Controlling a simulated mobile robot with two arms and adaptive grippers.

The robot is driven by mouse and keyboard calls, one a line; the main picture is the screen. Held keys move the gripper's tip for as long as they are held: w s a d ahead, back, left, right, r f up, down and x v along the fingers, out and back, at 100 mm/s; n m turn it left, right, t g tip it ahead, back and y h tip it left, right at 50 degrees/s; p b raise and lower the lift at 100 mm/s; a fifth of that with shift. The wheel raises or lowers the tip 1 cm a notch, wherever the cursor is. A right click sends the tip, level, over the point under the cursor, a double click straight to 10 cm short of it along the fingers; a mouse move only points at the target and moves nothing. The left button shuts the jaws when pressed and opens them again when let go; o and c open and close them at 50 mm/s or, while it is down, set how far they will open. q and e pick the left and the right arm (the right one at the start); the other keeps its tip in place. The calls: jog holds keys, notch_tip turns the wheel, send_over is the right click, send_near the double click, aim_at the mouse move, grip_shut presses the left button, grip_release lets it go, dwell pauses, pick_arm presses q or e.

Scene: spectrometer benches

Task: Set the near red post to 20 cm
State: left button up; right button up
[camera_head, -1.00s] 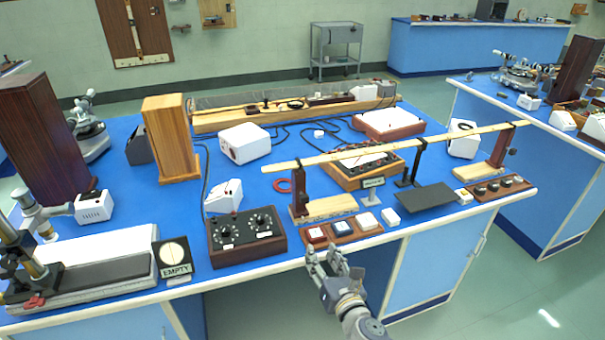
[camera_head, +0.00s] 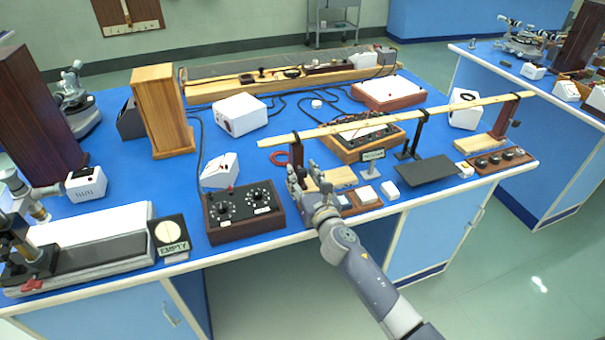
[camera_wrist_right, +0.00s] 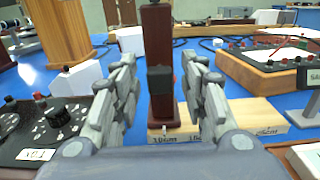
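The near red post (camera_head: 297,148) is a dark red upright on a pale wooden base (camera_head: 343,178) near the bench's front edge, under one end of a long wooden rail (camera_head: 385,125). In the right wrist view the post (camera_wrist_right: 157,38) stands upright with a black collar (camera_wrist_right: 160,80) low on it. The base (camera_wrist_right: 255,112) carries small cm labels, partly hidden. My right gripper (camera_head: 303,174) is open in front of the post. In the wrist view its fingers (camera_wrist_right: 161,62) frame the post on both sides, with gaps; I cannot tell whether the tips reach around it. My left gripper is out of view.
A black control box with knobs (camera_head: 243,216) stands just left of my right gripper. A switch block with white keys (camera_head: 367,197) sits to its right. The rail overhangs the post.

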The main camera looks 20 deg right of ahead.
jog(key=shift+w, duration=0.35)
grip_shut()
jog(key=d, duration=0.9)
jog(key=shift+d, duration=0.35)
grip_release()
jog(key=shift+w+d, duration=0.1)
jog(key=shift+w, duration=0.05)
jog(key=s, duration=1.2)
jog(key=shift+d, duration=0.25)
